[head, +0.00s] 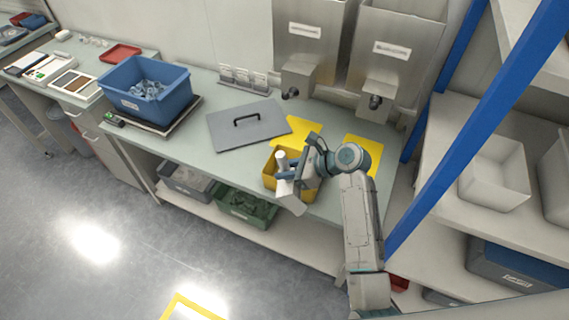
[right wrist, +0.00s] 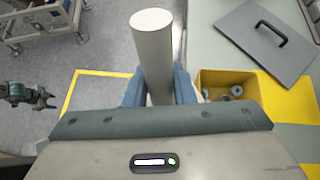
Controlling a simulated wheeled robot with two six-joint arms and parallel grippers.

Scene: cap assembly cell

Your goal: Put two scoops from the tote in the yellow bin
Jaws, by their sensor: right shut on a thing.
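My right gripper (head: 293,170) is shut on the pale handle of a scoop (right wrist: 152,45), which also shows in the head view (head: 290,200). The scoop is held tilted at the front of the yellow bin (head: 269,181); I cannot tell whether anything is in it. In the right wrist view the yellow bin (right wrist: 213,80) stands right of the handle with several grey ring-like parts inside. The blue tote (head: 127,89) with grey parts sits at the bench's left. My left gripper (right wrist: 42,98) seems to show small at the left edge of the right wrist view, its jaws unclear.
A grey lid (head: 225,128) with a black handle lies between tote and bin. The tote stands on a dark scale (head: 165,122). Steel dispensers (head: 310,40) hang behind the bin. A blue post (head: 470,120) and shelving stand at the right.

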